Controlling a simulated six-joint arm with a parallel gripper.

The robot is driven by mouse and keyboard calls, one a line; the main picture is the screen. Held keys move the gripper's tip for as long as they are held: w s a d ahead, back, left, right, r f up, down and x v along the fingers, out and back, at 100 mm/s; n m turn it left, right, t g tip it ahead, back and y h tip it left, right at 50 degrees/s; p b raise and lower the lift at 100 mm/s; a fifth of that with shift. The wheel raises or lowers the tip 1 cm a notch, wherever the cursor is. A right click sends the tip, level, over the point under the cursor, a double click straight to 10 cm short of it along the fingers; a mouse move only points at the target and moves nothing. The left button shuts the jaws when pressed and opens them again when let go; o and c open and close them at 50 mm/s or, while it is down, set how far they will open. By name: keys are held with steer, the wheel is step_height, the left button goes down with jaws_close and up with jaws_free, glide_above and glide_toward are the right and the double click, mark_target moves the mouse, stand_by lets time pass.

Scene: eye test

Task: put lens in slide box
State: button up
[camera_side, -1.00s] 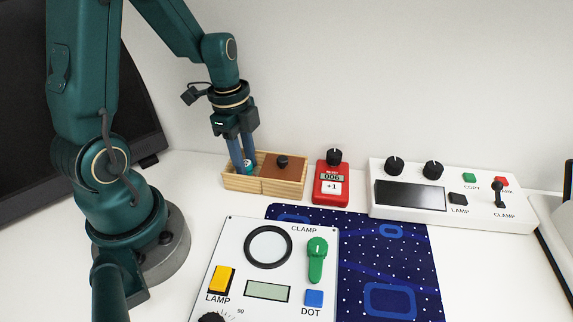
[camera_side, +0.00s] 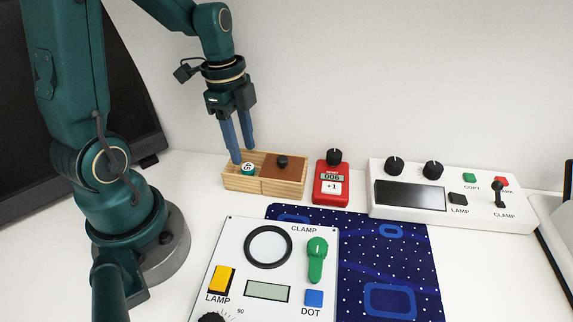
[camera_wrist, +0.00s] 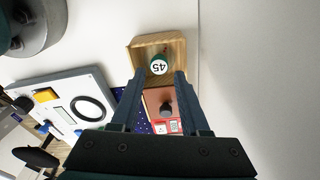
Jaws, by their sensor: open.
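The slide box (camera_side: 242,185) is a light wooden box near the wall, with an open left compartment and a brown lid (camera_side: 285,168) with a black knob over its right part. The lens (camera_side: 248,169), a small green piece with a white top, rests in the open compartment. In the wrist view the lens (camera_wrist: 159,66) shows "45" on its top. My gripper (camera_side: 244,157) is open and empty above the box; its fingertips are apart from the lens. In the wrist view the lens lies beyond and between the fingers.
A red counter (camera_side: 331,185) stands just right of the box. A white control panel (camera_side: 405,203) is farther right. A white board with a ring, marked CLAMP and LAMP (camera_side: 235,250), lies in front, partly over a dark blue starry mat (camera_side: 390,265).

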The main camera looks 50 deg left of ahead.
step_height(320, 180, up, 7)
steer(key=s+d+r+n+t+y, duration=0.1)
steer(key=s+d+r+n+t, duration=0.1)
steer(key=s+d+n+t, duration=0.3)
steer(key=s+d+n, duration=0.1)
steer(key=d+n, duration=0.2)
steer(key=n, duration=0.4)
steer(key=shift+d+r, duration=0.2)
steer(key=shift+d, duration=0.2)
